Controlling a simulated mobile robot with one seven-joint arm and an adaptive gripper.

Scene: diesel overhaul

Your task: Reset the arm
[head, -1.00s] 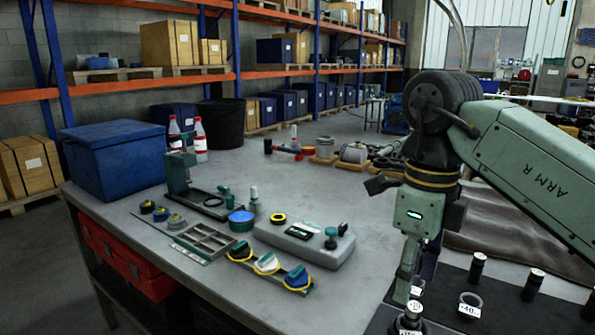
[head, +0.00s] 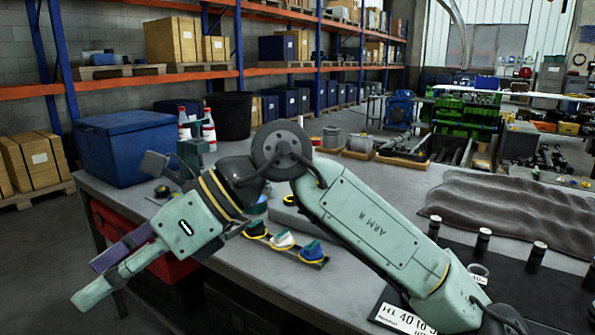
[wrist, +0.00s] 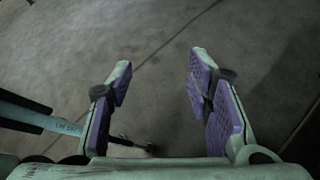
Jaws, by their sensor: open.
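My gripper (head: 107,272) is in the lower left of the head view, off the front edge of the workbench and pointing down to the left. In the wrist view my gripper (wrist: 160,92) is open. Its two purple-padded fingers stand apart with nothing between them, over bare grey floor. My arm, marked ARM R, reaches across the bench from the lower right, with its elbow raised over the middle. It hides much of the bench's middle and left part.
The grey workbench (head: 345,190) holds a blue bin (head: 128,150), coloured caps on a strip (head: 283,242), dark cylinders on a black mat (head: 480,244) and a dark crumpled cloth (head: 520,205). A red crate (head: 165,265) sits under the bench. Floor at the left is clear.

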